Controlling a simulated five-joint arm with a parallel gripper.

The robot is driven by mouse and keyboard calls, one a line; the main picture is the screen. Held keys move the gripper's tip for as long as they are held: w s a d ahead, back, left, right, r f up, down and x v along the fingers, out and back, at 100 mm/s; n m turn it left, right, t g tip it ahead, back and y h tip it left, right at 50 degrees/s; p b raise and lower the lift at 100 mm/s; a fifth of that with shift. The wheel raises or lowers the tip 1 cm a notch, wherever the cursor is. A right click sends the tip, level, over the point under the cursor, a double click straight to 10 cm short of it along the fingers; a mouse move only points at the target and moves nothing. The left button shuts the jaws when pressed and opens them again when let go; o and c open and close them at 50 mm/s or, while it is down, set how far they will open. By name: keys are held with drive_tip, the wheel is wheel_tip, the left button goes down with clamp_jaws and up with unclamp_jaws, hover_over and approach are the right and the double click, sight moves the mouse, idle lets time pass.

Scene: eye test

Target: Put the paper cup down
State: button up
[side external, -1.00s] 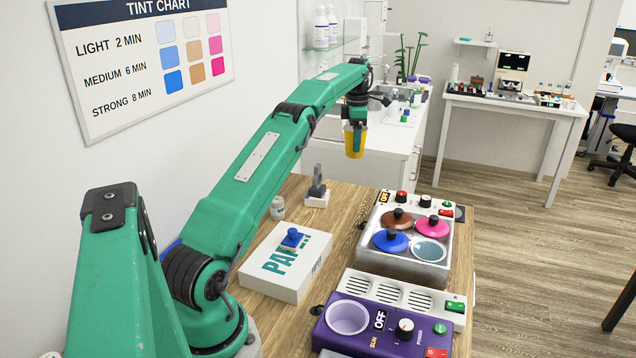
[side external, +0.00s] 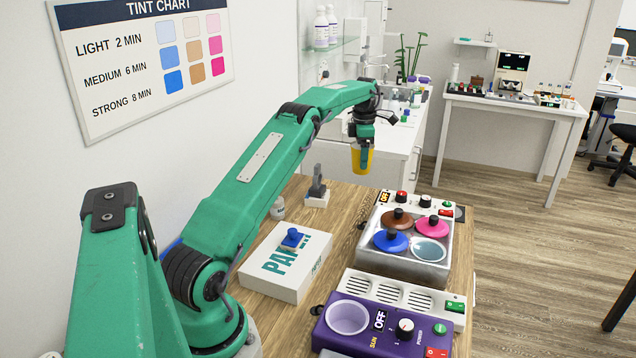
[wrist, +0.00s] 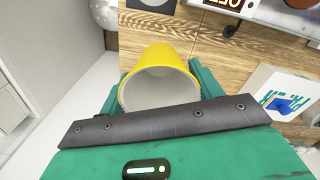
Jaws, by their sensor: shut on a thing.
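The yellow paper cup (side external: 362,160) is held in my gripper (side external: 363,150) in the side external view. It hangs in the air above the far end of the wooden table, roughly upright. In the wrist view the cup (wrist: 158,62) sits between the two green fingers of my gripper (wrist: 156,88), its pale open mouth towards the camera. The inside looks empty, though its bottom is not clear. One finger hides part of the cup in the side external view.
Bare wooden table (side external: 345,205) lies near the far end.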

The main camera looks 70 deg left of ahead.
drive_tip(key=shift+f, duration=5.05)
drive_tip(key=shift+f, duration=0.1)
drive_tip(key=o, duration=0.9)
drive_tip(key=shift+o, duration=0.2)
wheel_tip(320, 180, up, 12)
drive_tip(key=shift+r, duration=0.15)
